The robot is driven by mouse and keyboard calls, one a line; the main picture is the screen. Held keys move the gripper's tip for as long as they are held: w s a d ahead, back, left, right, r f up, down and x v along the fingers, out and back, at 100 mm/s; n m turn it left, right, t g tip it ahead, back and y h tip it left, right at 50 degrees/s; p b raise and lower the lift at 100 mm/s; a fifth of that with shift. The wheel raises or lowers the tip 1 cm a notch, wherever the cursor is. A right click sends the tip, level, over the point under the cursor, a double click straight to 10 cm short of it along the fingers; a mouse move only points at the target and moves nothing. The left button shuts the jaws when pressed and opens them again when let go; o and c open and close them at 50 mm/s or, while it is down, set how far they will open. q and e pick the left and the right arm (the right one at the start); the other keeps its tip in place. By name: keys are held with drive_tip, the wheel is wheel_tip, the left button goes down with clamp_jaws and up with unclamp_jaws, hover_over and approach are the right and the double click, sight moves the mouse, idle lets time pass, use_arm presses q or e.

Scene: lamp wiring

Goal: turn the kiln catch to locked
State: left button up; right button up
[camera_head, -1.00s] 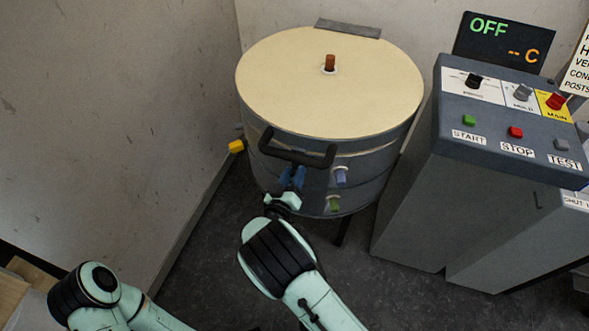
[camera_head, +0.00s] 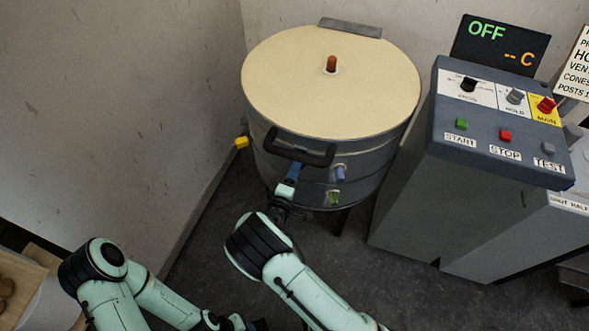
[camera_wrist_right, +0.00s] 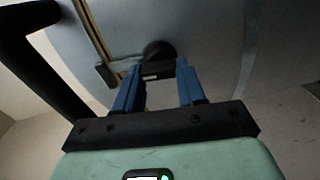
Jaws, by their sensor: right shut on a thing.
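The kiln (camera_head: 330,80) is a round drum with a cream lid, in the upper middle of the head view. My right gripper (camera_head: 292,171) is at the kiln's front, just below the black lid handle (camera_head: 300,150). In the right wrist view its blue fingers (camera_wrist_right: 157,74) are shut on the dark kiln catch (camera_wrist_right: 158,52), one finger on each side. In the head view the catch is hidden by the gripper and handle. My left gripper (camera_head: 248,324) is low at the bottom edge, partly cut off, and its jaws are unclear.
A grey control panel (camera_head: 500,130) with coloured buttons stands right of the kiln; its display (camera_head: 501,42) reads OFF. Blue (camera_head: 340,173) and green (camera_head: 334,197) plugs stick out of the kiln's front, a yellow one (camera_head: 241,142) on its left. A wall is close on the left.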

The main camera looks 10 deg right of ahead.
drive_tip(key=shift+n, duration=0.6)
drive_tip(key=shift+p, duration=0.3)
drive_tip(key=o, duration=1.1)
drive_tip(key=shift+c, duration=0.2)
drive_tip(key=b+v, duration=0.1)
drive_tip(key=v, duration=1.2)
drive_tip(key=shift+s+a, duration=0.1)
drive_tip(key=shift+s, duration=0.05)
